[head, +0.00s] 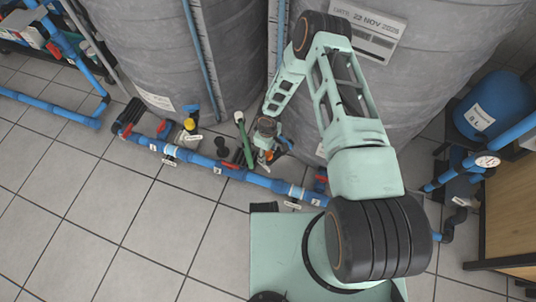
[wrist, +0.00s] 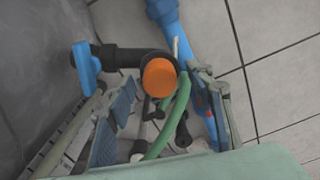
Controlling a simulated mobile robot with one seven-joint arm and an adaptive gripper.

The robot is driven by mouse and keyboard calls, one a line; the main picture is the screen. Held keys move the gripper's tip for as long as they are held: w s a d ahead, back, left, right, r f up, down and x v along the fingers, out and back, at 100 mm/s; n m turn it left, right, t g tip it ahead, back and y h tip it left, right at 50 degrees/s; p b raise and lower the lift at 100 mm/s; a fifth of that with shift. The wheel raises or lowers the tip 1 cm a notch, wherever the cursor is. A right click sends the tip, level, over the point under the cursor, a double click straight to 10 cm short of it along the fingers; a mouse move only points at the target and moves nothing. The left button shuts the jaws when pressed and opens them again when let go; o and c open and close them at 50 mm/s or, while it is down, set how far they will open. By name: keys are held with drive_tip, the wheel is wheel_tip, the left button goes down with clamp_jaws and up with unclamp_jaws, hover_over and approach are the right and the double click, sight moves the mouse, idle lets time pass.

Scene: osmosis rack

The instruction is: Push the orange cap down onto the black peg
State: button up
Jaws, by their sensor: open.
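The orange cap (wrist: 159,78) shows as a round orange disc near the middle of the wrist view, over a black pipe fitting (wrist: 128,57). A small orange patch below my gripper (head: 267,150) in the head view is probably the same cap. The black peg cannot be made out separately; the cap may hide it. In the wrist view my gripper (wrist: 162,82) is open, with one finger left of the cap and one right. Nothing is seen held between them. How far the fingertips are above the cap is unclear.
A blue pipe (head: 205,162) with red-handled valves runs along the floor. A green hose (wrist: 178,115) passes close to the cap, beside the right finger. Large grey tanks (head: 160,50) stand behind. The tiled floor (head: 100,210) at the front left is clear.

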drive_tip(key=c, duration=1)
drive_tip(key=shift+r, duration=0.2)
drive_tip(key=shift+r, duration=0.25)
wheel_tip(320, 180, up, 2)
drive_tip(key=shift+r+p, duration=0.1)
drive_tip(key=shift+p, duration=0.35)
drive_tip(key=s+a+r, duration=0.1)
drive_tip(key=s+r, duration=0.2)
drive_tip(key=s, duration=0.1)
drive_tip(key=s+a+r, duration=0.2)
drive_tip(key=s+r, duration=0.1)
drive_tip(key=s, duration=0.1)
drive_tip(key=s+a+r+p, duration=0.1)
drive_tip(key=s+r, duration=0.3)
drive_tip(key=s, duration=0.1)
drive_tip(key=shift+a, duration=0.35)
